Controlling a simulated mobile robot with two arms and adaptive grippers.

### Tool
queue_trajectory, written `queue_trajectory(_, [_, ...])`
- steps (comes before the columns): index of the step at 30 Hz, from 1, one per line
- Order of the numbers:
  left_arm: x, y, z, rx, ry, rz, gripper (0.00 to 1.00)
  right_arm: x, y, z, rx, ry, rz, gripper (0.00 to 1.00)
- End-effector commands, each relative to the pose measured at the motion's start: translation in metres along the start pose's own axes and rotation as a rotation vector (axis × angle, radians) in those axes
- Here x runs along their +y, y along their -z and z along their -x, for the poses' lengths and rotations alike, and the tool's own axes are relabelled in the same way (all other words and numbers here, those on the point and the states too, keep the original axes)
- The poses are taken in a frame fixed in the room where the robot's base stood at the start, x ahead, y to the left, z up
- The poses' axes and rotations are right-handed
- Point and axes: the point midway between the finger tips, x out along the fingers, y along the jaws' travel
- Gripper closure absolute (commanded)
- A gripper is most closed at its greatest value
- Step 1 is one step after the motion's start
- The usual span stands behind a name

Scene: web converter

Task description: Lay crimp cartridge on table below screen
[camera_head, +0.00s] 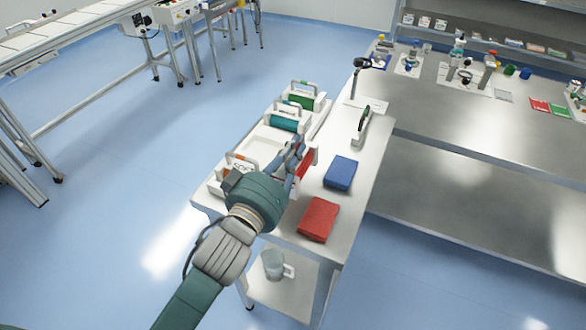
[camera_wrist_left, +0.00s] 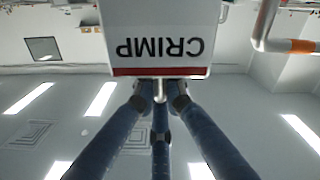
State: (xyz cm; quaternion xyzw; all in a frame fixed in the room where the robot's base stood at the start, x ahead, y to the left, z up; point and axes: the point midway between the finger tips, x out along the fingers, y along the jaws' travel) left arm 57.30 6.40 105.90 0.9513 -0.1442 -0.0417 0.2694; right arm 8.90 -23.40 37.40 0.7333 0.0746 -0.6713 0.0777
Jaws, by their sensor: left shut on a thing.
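My left gripper (camera_head: 294,158) is shut on the crimp cartridge (camera_head: 307,165), a white block with a red part, mostly hidden behind the fingers. In the left wrist view the cartridge (camera_wrist_left: 160,40) shows a white face with upside-down "CRIMP" lettering and a red stripe, its edge between my finger tips (camera_wrist_left: 160,92). In the head view it appears over the white cart top (camera_head: 270,228); I cannot tell whether it touches it. A steel table (camera_head: 470,125) stands to the right. No screen is recognisable. My right gripper is not in view.
Cartridges with green (camera_head: 303,100), teal (camera_head: 284,123) and orange (camera_head: 240,160) parts stand along the cart's left side.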

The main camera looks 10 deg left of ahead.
Motion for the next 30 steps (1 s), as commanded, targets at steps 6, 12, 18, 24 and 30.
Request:
queue_trajectory(6, [-0.009,-0.015,0.0,0.005,-0.002,0.001,1.0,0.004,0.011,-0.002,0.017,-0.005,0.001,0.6])
queue_trajectory(12, [-0.025,-0.04,0.0,0.003,-0.001,0.001,1.0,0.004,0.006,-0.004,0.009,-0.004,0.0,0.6])
queue_trajectory(18, [-0.03,-0.05,0.0,0.005,-0.005,0.0,1.0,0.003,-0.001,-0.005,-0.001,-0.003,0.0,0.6])
queue_trajectory(24, [-0.03,-0.05,0.0,0.006,-0.005,0.0,1.0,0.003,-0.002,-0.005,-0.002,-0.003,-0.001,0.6])
queue_trajectory(30, [-0.033,-0.053,0.0,0.001,-0.001,0.001,0.73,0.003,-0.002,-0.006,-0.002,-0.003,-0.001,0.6])
